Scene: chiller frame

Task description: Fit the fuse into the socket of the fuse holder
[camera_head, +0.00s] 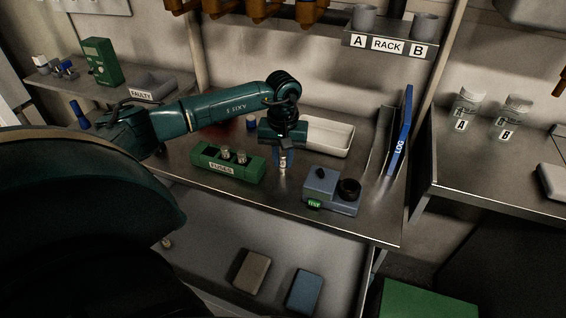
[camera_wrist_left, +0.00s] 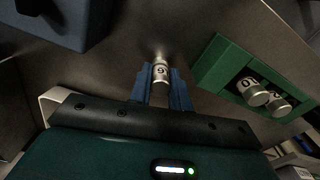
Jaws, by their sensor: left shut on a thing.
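My left gripper (camera_head: 283,162) is shut on a small silver fuse with a white label. The fuse (camera_head: 283,166) is upright, between the green fuse block and the blue-grey fuse holder, apart from both. In the left wrist view the fuse (camera_wrist_left: 160,71) sits between the blue fingers (camera_wrist_left: 160,88), and its label reads like a 6 or 9. The fuse holder (camera_head: 322,181) has a dark round socket (camera_head: 349,187) on its right, a black knob and a small lit green label. The green block (camera_head: 212,167) holds two more fuses (camera_head: 233,155). My right gripper is not seen.
A white tray (camera_head: 336,151) lies behind the gripper. A blue LOG binder (camera_head: 400,140) stands at the bench's right end. A FAULTY tray (camera_head: 150,84) and a green box (camera_head: 101,62) are at the back left. The bench front between green block and holder is clear.

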